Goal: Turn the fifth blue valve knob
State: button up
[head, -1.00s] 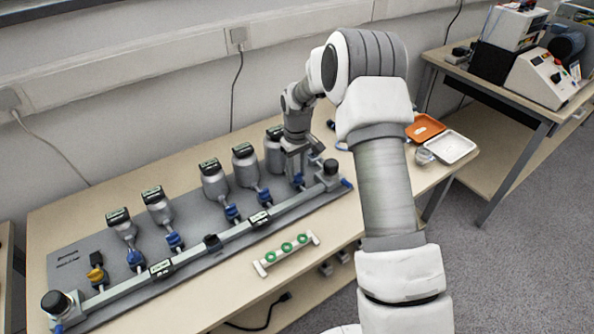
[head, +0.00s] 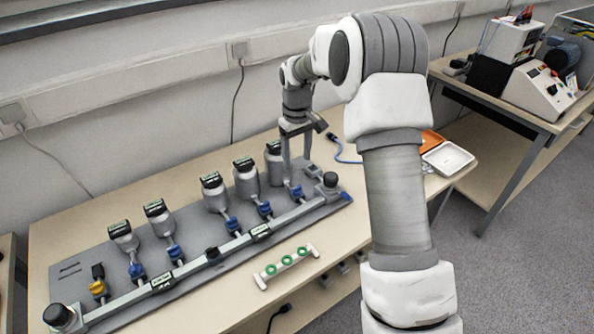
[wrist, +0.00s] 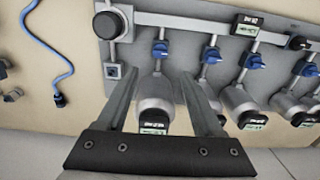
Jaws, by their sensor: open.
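A row of blue valve knobs runs along the grey board. The fifth, rightmost blue knob (head: 296,191) is below my gripper (head: 297,172) in the head view. In the wrist view, the same knob (wrist: 160,48) lies between the lines of my two fingers (wrist: 153,42), in front of a grey canister (wrist: 155,100) with a display. My gripper is open with nothing held.
A black round cap (head: 331,179) stands at the pipe's right end. Grey canisters (head: 246,180) with displays flank the knobs. A blue cable (head: 345,158) lies to the right. A white rack with green rings (head: 287,262) is at the table's front.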

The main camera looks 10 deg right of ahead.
notch_tip(320, 180, up, 7)
jog(key=shift+p, duration=0.4)
jog(key=s+r+m+t+p, duration=0.2)
jog(key=s+r+t+p, duration=0.1)
jog(key=s+r, duration=1.2)
jog(key=s+r+m+t+p, duration=0.1)
jog(key=s+r, duration=0.1)
jog(key=s, duration=0.7)
jog(key=s+r+m+t+p, duration=0.1)
jog(key=s+p, duration=0.1)
jog(key=s, duration=0.8)
jog(key=shift+r+m+t, duration=0.3)
jog(key=shift+r, duration=0.05)
jog(key=shift+w+d, duration=0.1)
